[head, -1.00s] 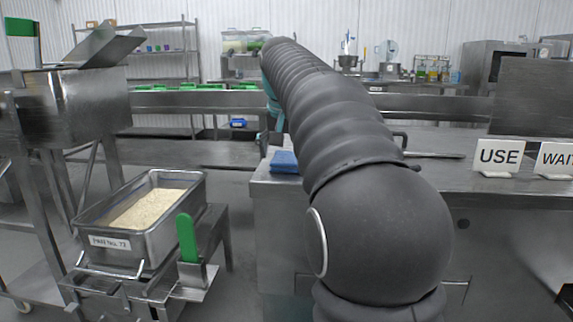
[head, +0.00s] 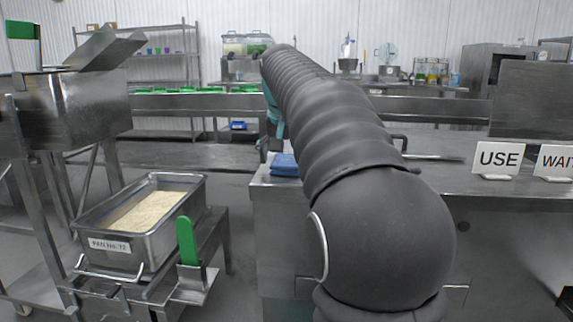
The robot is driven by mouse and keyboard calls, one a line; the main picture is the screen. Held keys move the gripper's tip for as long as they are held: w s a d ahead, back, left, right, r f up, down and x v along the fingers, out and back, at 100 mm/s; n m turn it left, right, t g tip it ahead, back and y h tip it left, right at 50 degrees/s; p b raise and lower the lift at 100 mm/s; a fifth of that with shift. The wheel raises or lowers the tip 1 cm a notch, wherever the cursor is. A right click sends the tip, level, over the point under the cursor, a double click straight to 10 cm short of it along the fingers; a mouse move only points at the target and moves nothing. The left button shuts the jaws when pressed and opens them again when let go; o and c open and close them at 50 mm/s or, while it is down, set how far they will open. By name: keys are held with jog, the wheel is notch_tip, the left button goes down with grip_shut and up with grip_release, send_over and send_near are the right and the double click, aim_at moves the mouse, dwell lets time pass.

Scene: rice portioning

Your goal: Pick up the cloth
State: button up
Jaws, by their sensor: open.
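The blue cloth (head: 284,165) lies folded on the left corner of the steel counter (head: 272,178), just left of my dark arm. My arm reaches forward and covers the middle of the head view. My gripper (head: 268,148) shows only in part, as small dark pieces below a teal section at the far end of the arm. It is open and seems to be just behind and left of the cloth, apart from it. Most of the gripper is hidden by the arm.
A steel pan (head: 150,225) of rice stands on a stand at the left, with a green handle (head: 187,240) beside it. USE (head: 498,158) and WAIT (head: 556,160) signs stand on the counter at the right. A conveyor with green trays (head: 210,90) runs behind.

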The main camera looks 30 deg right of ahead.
jog(key=c, duration=1.1)
jog(key=shift+r, duration=0.15)
